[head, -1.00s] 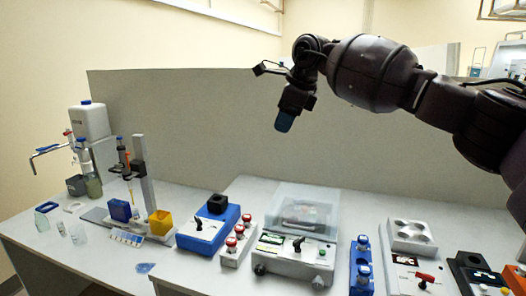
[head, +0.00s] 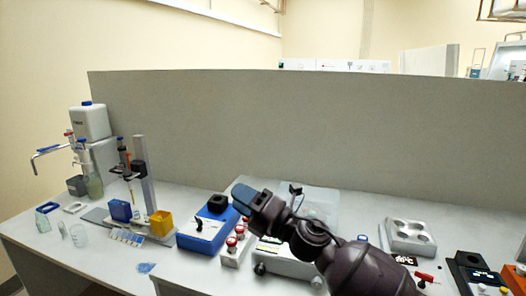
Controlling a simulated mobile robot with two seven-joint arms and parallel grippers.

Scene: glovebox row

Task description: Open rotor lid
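A benchtop device with a clear lid (head: 323,198) stands on the bench in the middle of the head view; I take it to be the one with the rotor. The lid looks down. My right gripper (head: 242,194) has a blue-grey tip and points up and left, in front of the space between the device and the blue unit. I cannot tell whether its fingers are apart, and nothing held shows. My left gripper is not in view.
A blue unit with a black block (head: 217,204) and a rack of red-capped vials (head: 232,243) stand left of the device. A grey block with round wells (head: 410,234) is at its right. A pipette stand (head: 147,175) stands farther left. A grey partition (head: 250,125) closes the back.

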